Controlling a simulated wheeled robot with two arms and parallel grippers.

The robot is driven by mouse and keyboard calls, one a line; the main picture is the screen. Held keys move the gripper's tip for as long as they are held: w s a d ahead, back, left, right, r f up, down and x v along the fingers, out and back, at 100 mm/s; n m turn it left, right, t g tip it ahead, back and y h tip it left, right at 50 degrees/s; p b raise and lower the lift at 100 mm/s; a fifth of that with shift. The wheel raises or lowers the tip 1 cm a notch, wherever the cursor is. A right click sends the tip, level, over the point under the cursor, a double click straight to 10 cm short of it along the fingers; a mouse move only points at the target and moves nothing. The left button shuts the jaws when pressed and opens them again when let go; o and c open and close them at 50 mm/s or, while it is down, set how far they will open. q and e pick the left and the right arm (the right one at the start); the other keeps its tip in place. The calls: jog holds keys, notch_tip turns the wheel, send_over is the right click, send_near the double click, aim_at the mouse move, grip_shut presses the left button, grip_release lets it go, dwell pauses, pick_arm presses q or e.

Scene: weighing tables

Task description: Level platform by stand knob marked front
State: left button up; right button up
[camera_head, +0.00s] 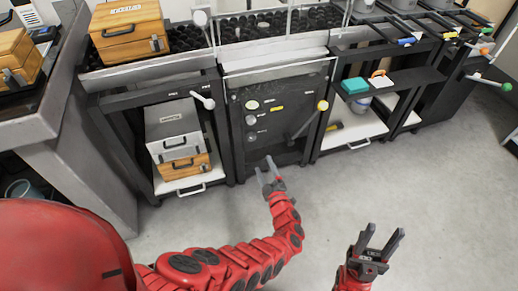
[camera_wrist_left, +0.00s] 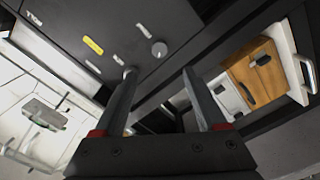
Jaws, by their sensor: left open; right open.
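The dark stand panel (camera_head: 285,90) at the middle of the head view carries several small pale round knobs, including an upper knob (camera_head: 252,105) and a lower knob (camera_head: 252,137). Their markings are too small to read, so I cannot tell which is marked front. In the left wrist view a round grey knob (camera_wrist_left: 158,48) sits on the panel, above the gap between my fingers. My left gripper (camera_head: 264,168) is open and empty, low before the panel; its fingers also show in the left wrist view (camera_wrist_left: 158,78). My right gripper (camera_head: 383,238) is open and empty over the floor.
The floor (camera_head: 440,190) at right is clear.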

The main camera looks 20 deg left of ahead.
pick_arm(q)
jog(key=shift+v, duration=1.9)
